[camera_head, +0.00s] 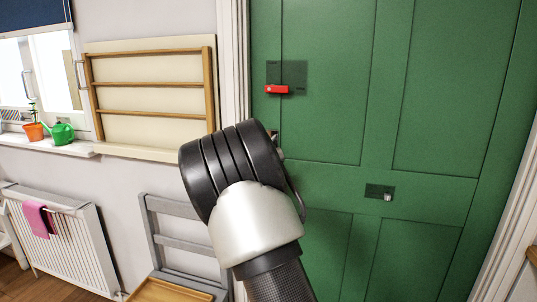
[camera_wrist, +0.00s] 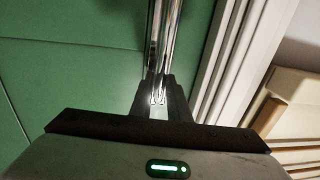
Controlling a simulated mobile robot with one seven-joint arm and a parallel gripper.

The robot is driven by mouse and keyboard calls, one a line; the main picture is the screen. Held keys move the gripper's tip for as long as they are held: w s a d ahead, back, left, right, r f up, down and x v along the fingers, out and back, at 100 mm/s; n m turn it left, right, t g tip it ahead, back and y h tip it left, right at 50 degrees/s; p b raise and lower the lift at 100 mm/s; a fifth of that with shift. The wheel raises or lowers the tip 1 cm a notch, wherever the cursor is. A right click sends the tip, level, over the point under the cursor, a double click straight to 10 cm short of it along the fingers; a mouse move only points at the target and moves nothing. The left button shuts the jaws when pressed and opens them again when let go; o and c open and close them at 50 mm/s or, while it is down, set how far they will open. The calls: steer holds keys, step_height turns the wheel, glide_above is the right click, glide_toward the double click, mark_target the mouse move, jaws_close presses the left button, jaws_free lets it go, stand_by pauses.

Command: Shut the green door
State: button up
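The green door (camera_head: 430,90) fills the right of the head view, between white frame pieces. Its left edge lies close to the frame; I cannot tell whether a small gap remains. A red latch (camera_head: 278,90) sits on a dark plate near that edge, and a small metal fitting (camera_head: 382,193) is lower down. My wrist hides part of the door edge. In the wrist view, my gripper (camera_wrist: 160,90) has its dark fingers near each other beside the green door (camera_wrist: 70,80). Shiny metal bars (camera_wrist: 168,35) run up from the fingertips; whether they are gripped is unclear.
A grey chair (camera_head: 180,243) stands left of the door below a wooden rack (camera_head: 150,82). A white radiator (camera_head: 75,250) with a pink cloth (camera_head: 38,220) is farther left. The sill holds a green watering can (camera_head: 61,132) and an orange pot (camera_head: 33,132).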

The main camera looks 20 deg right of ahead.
steer(key=shift+o, duration=1.2)
steer(key=shift+r, duration=0.1)
steer(key=shift+s+a, duration=0.1)
steer(key=shift+s, duration=0.05)
steer(key=p+v, duration=0.2)
steer(key=v, duration=1.5)
steer(key=shift+s, duration=0.15)
